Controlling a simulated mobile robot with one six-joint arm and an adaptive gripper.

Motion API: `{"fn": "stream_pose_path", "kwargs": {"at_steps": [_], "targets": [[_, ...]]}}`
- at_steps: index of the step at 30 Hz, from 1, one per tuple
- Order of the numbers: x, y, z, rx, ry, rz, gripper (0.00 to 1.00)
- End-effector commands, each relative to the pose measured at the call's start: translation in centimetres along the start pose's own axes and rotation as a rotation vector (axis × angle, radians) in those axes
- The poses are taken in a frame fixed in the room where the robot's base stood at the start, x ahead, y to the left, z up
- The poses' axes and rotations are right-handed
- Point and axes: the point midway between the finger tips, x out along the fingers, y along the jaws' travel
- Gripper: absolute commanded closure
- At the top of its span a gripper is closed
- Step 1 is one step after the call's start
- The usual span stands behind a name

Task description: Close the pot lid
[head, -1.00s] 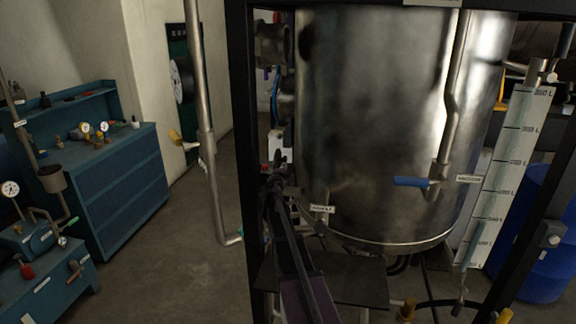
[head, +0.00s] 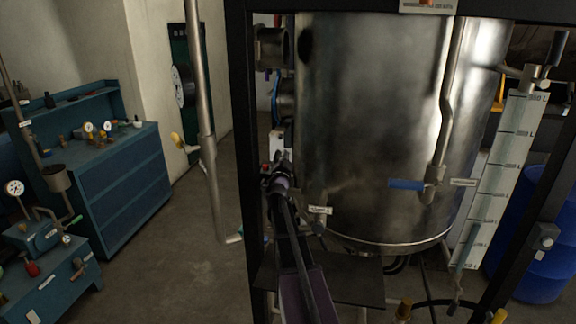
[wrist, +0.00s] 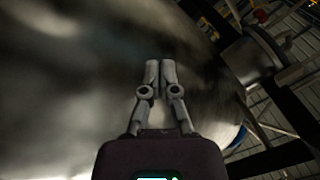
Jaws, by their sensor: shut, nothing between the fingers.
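The pot appears to be the large shiny steel vessel (head: 375,110) inside a black frame in the head view. Its top is cut off by the picture's upper edge, so I cannot see the lid. My gripper (head: 279,161) is small and dark at the vessel's lower left side, between it and the black post. In the wrist view my gripper (wrist: 160,66) is shut and empty, its two fingers together. The vessel's curved steel wall (wrist: 60,80) fills the left of that view behind the fingers; I cannot tell whether they touch it.
A black frame post (head: 244,150) stands just left of my arm. A blue-handled valve (head: 407,184) and a pipe run down the vessel's front. A level scale (head: 500,175) and a blue barrel (head: 545,245) stand at right. Blue cabinets (head: 115,185) stand left, with open floor between.

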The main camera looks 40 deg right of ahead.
Motion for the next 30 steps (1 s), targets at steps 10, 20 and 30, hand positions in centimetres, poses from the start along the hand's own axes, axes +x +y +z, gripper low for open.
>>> {"fn": "stream_pose_path", "kwargs": {"at_steps": [10, 20, 30], "targets": [[0.0, 0.8, -1.4, -0.076, 0.006, -0.013, 1.00], [-0.4, 2.2, -1.2, -0.008, -0.030, 0.018, 1.00], [-1.2, 3.9, -0.4, 0.146, -0.084, 0.071, 1.00]]}}
